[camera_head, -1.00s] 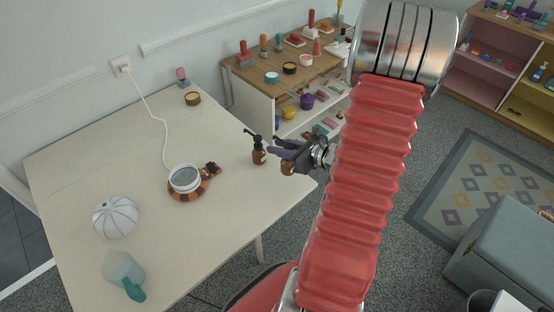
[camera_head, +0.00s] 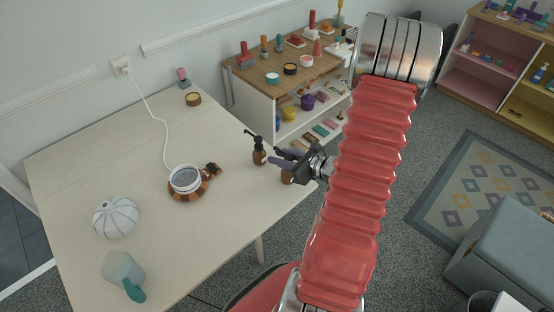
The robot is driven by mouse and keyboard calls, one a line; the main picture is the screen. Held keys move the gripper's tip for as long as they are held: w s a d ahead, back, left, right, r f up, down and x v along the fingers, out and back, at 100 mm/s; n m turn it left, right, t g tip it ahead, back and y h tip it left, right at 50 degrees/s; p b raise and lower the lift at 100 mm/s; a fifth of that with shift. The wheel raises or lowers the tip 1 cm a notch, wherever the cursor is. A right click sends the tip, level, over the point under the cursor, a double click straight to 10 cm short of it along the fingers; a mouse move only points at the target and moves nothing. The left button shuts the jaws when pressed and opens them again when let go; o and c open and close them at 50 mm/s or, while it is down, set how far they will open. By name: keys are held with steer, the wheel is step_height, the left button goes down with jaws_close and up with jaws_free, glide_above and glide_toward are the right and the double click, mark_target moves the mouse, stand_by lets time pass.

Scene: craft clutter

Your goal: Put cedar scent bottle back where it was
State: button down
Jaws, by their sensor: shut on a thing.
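A brown bottle with a black pump top (camera_head: 259,152) stands upright on the pale table (camera_head: 140,165), near its right edge. My gripper (camera_head: 283,160) is just right of it, over the table's right corner. The gripper is shut on a second brown bottle (camera_head: 288,176), whose lower body shows beneath the fingers. The fingers hide its top. I cannot read a label on either bottle, and I cannot tell whether the held bottle touches the table.
A cluttered shelf unit (camera_head: 262,80) stands behind. The table's middle is clear.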

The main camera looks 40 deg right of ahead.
steer(key=shift+f, duration=0.15)
steer(key=c, duration=1.5)
jaws_free()
steer(key=shift+v, duration=6.1)
steer(key=shift+a, duration=0.1)
